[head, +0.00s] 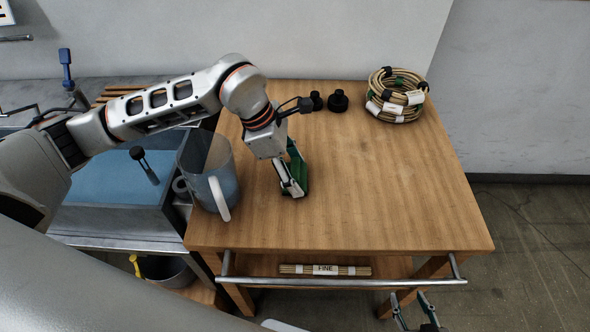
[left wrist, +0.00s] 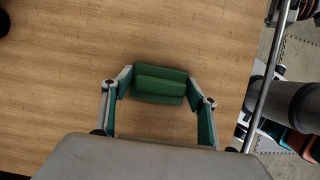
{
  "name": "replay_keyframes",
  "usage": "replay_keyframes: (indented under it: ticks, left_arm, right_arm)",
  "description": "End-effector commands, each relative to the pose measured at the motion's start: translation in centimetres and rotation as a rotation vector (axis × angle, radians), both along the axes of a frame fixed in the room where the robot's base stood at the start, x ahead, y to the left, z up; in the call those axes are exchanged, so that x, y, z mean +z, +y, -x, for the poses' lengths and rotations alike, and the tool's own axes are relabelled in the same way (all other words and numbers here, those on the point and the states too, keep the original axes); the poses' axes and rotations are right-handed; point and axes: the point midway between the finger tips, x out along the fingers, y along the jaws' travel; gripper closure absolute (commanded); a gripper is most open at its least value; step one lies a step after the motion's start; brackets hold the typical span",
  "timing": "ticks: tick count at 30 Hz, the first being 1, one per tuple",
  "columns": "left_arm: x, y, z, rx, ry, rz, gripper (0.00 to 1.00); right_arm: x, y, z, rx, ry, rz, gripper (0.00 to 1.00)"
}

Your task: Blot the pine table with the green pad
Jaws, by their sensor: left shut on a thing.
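The green pad (left wrist: 160,84) is a dark green block with a raised ridge, seen between the fingers of my left gripper (left wrist: 158,82) in the left wrist view. In the head view, my left gripper (head: 294,188) points down at the pine table (head: 390,215), left of its middle, and is shut on the pad (head: 304,181). The pad is at or very near the tabletop; I cannot tell if it touches. The gripper partly hides the pad in the head view. My right gripper (head: 412,300) is at the bottom edge, below the table's front, fingers apart and empty.
A clear pitcher (head: 222,178) stands close left of my left gripper. Cane coils (head: 396,96) lie at the back right, two black pieces (head: 338,101) at the back. A rail (head: 340,283) runs along the front, with a cane bundle labelled FINE (head: 325,270) below. The table's middle and right are clear.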

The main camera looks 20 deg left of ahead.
Motion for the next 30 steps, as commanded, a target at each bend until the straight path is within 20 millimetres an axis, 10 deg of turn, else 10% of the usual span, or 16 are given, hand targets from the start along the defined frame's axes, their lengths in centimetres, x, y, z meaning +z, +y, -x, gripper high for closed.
replay_keyframes:
  ticks: [30]
  left_arm:
    - [6.9, 0.0, -0.1, 0.001, -0.002, -0.001, 0.59]
  right_arm:
    - [4.6, 0.0, -0.6, 0.001, -0.016, 0.001, 0.61]
